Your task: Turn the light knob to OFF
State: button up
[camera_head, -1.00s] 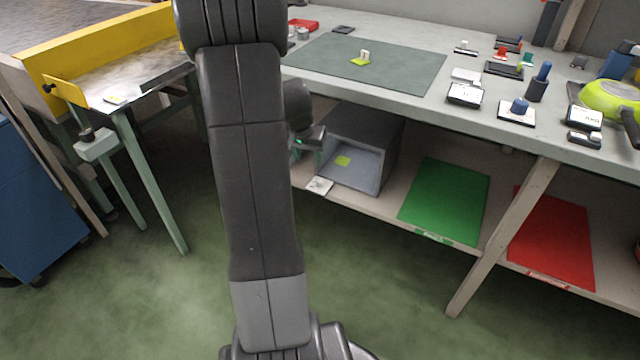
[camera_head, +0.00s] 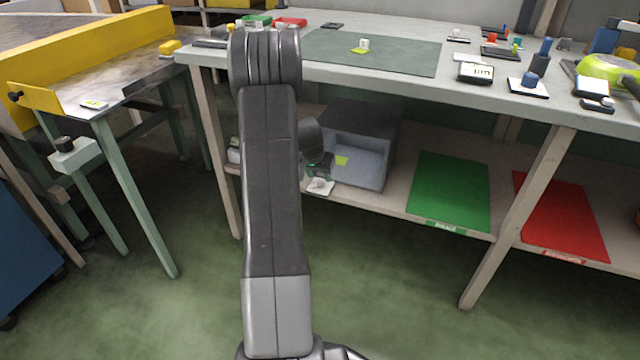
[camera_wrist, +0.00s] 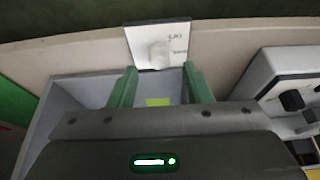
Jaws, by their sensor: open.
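The light knob (camera_head: 319,183) is a small whitish knob on a white plate at the front left corner of the grey box (camera_head: 383,172) on the lower shelf. In the wrist view the knob (camera_wrist: 159,54) stands on its white plate (camera_wrist: 140,39), ahead of my fingertips; the printed text is partly covered and its setting cannot be read. My gripper (camera_wrist: 161,80) is open, its two green fingers apart with nothing held between them. In the head view my gripper is small and partly hidden by my arm, just above the plate.
A yellow-green patch (camera_head: 341,160) shows inside the grey box. A green mat (camera_head: 450,190) and a red mat (camera_head: 562,215) lie to the right on the shelf. A white and black device (camera_wrist: 285,75) is at right in the wrist view. The workbench top (camera_head: 420,88) overhangs the shelf.

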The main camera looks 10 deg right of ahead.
aim_at(321, 180)
jog(key=shift+b+x, duration=0.3)
jog(key=shift+x, duration=1.2)
jog(key=shift+c, duration=0.3)
grip_shut()
